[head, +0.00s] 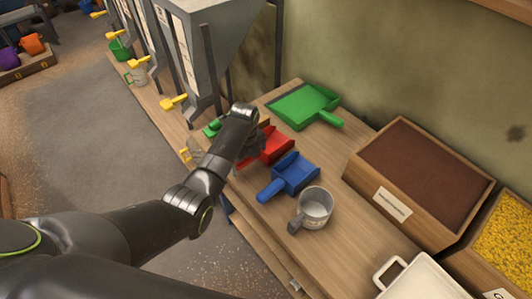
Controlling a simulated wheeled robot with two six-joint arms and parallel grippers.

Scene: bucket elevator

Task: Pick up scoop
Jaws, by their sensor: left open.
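A red scoop (272,146) lies on the wooden bench, partly hidden by my left arm. My left gripper (250,150) is open at the red scoop's left side, largely hidden behind my wrist; I cannot tell whether it touches the scoop. A blue scoop (296,173) lies just in front, its handle pointing to the lower left. A larger green scoop (300,105) lies behind, its handle to the right. A grey metal scoop or mug with a handle (315,204) stands to the right of the blue scoop. My right gripper is out of view.
A wooden box of brown material (404,217) and a box of yellow grains (510,240) stand along the wall. A white tray (428,284) is at the bottom right. Grey hoppers (205,35) with yellow levers (173,103) rise behind my arm. Bare bench (347,245) lies between mug and tray.

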